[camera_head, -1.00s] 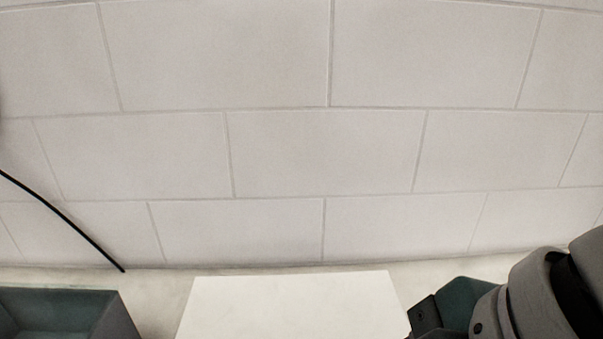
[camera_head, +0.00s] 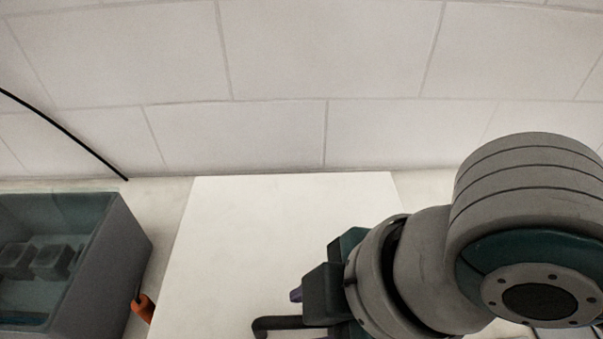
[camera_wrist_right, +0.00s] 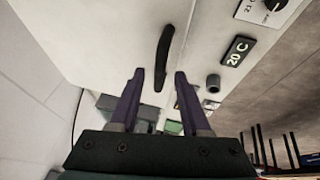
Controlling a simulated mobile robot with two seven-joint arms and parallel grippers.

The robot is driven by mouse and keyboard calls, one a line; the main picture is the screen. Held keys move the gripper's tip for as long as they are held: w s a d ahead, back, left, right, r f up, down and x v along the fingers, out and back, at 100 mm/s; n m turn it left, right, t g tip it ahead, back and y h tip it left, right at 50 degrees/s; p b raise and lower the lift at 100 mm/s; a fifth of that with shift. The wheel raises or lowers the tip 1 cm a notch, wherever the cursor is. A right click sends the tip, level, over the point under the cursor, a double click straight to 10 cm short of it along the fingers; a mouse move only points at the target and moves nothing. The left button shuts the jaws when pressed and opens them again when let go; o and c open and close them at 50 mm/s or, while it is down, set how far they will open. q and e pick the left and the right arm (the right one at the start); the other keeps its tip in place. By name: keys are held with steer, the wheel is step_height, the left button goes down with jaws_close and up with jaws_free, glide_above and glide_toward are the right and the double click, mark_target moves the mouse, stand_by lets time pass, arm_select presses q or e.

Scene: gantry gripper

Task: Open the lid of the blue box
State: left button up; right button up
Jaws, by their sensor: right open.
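No plainly blue box shows. A white box (camera_head: 230,240) with a broad flat lid stands in the middle of the head view; the lid looks closed. A black bar handle (camera_head: 280,323) shows at its lower edge, and in the right wrist view the dark handle (camera_wrist_right: 164,57) stands against a white face. My right gripper (camera_wrist_right: 159,76) is open and empty, its two purple fingers pointing at the handle, with the handle's near end between the tips in the picture. Whether they touch it I cannot tell. In the head view the wrist hides part of the lid. My left gripper is out of view.
A dark grey-teal open bin (camera_head: 128,250) with blocky contents stands at left. An orange object (camera_head: 143,306) lies between it and the white box. In the wrist view, a "20 C" display (camera_wrist_right: 238,51) and a knob (camera_wrist_right: 272,4) sit right of the handle. A tiled wall is behind.

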jaws_close()
stand_by(1.4)
